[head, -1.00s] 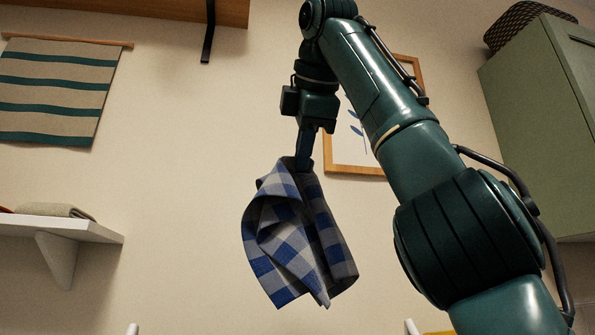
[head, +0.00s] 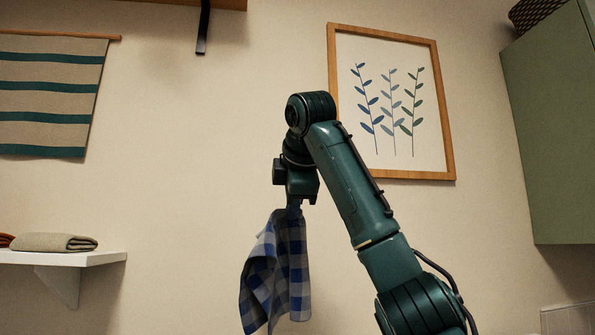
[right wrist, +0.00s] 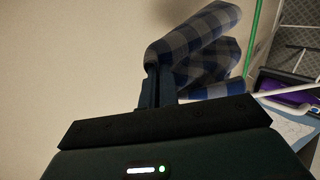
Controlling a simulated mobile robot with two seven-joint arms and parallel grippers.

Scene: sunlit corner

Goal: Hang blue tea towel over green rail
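The blue tea towel (head: 276,268), blue, grey and white checked, hangs in loose folds from my right gripper (head: 294,207) in the head view. Its lower end runs close to the bottom edge. In the right wrist view the fingers (right wrist: 158,78) are shut on the towel (right wrist: 200,45), which bunches beyond them. A thin green rail (right wrist: 254,38) shows there to the right of the towel, apart from it in the picture; only part of it is seen. My left gripper is not in view.
The head view shows a white shelf (head: 95,258) with a folded cloth at left, a framed plant print (head: 440,110) and a green cabinet (head: 550,120) at right. The right wrist view shows a purple item (right wrist: 285,88) and pale bars at right. The wall around the towel is bare.

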